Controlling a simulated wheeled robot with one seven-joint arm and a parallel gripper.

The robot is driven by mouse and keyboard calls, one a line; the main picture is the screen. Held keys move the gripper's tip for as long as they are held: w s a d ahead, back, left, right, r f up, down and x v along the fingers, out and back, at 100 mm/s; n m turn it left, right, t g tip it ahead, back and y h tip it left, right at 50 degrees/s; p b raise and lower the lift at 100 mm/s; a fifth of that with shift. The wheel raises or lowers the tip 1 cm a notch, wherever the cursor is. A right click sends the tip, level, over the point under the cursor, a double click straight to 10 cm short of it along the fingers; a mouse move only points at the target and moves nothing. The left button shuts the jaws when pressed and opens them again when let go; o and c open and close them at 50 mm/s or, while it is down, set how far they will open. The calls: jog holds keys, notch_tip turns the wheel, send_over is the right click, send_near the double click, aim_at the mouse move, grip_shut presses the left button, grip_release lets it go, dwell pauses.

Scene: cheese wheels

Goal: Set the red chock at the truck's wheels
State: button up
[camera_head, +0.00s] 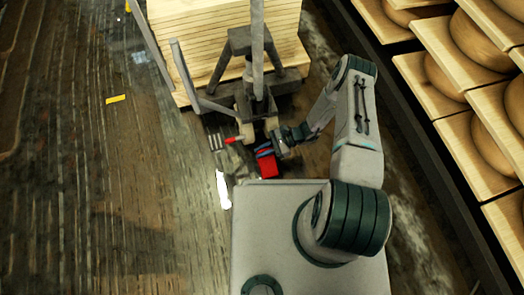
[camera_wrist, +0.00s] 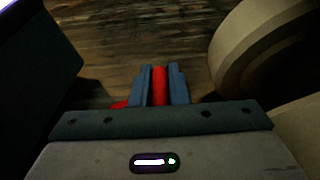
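The red chock (camera_head: 268,167) is at my gripper, low beside the truck's base. In the wrist view a red part of the chock (camera_wrist: 159,86) fills the space between both fingers. My gripper (camera_head: 265,151) is shut on it; the fingers also show in the wrist view (camera_wrist: 159,80). The truck (camera_head: 257,95) is a grey frame with a mast and legs. Its pale wheels (camera_head: 247,132) are close to the gripper. A large beige round wheel (camera_wrist: 250,45) stands right of the fingers in the wrist view, apart from them. The chock's underside is hidden.
A stack of pale boards (camera_head: 215,45) stands behind the truck. Racks with cheese wheels (camera_head: 480,40) line the right side. A small red part (camera_head: 234,139) sticks out left of the truck's wheels. The worn plank floor (camera_head: 120,190) on the left is mostly free.

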jog(key=shift+o, duration=1.4)
jog(key=shift+r, duration=0.15)
jog(key=p+v, duration=0.3)
jog(key=v, duration=0.9)
notch_tip(320, 180, up, 28)
jog(key=w+d+n+h, duration=0.2)
jog(key=w+n+h, duration=0.1)
jog(key=n+h, duration=0.45)
jog(key=s+d+r+n+t+h, duration=0.1)
jog(key=s+r+n+t+h, duration=0.4)
jog(key=s+r, duration=1.2)
notch_tip(320, 180, up, 4)
jog(key=shift+d+f+n, duration=0.1)
jog(key=shift+d+n, duration=0.3)
jog(key=shift+n, duration=0.85)
